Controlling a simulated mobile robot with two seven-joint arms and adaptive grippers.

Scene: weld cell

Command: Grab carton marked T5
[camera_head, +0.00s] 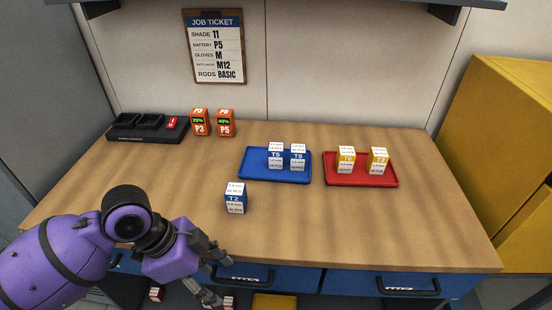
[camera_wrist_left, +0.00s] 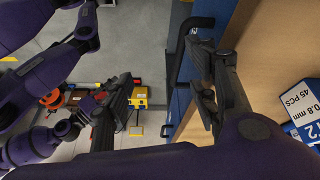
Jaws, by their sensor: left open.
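The carton marked T5 (camera_head: 275,156) is white and blue and stands upright on the blue tray (camera_head: 252,172), left of the similar T8 carton (camera_head: 298,157). My left gripper (camera_head: 219,276) is open and empty at the bench's front edge, well in front of the tray and apart from every carton. In the left wrist view its fingers (camera_wrist_left: 165,105) are spread, with the bench edge and floor behind them. The T5 carton does not show in the left wrist view. My right gripper cannot be made out for certain.
The T2 carton (camera_head: 235,198) stands on bare bench between my left gripper and the blue tray; it also shows in the left wrist view (camera_wrist_left: 301,115). A red tray (camera_head: 345,180) holds two yellow-and-white cartons. Orange batteries and a black charger (camera_head: 140,134) stand back left. The right front bench is clear.

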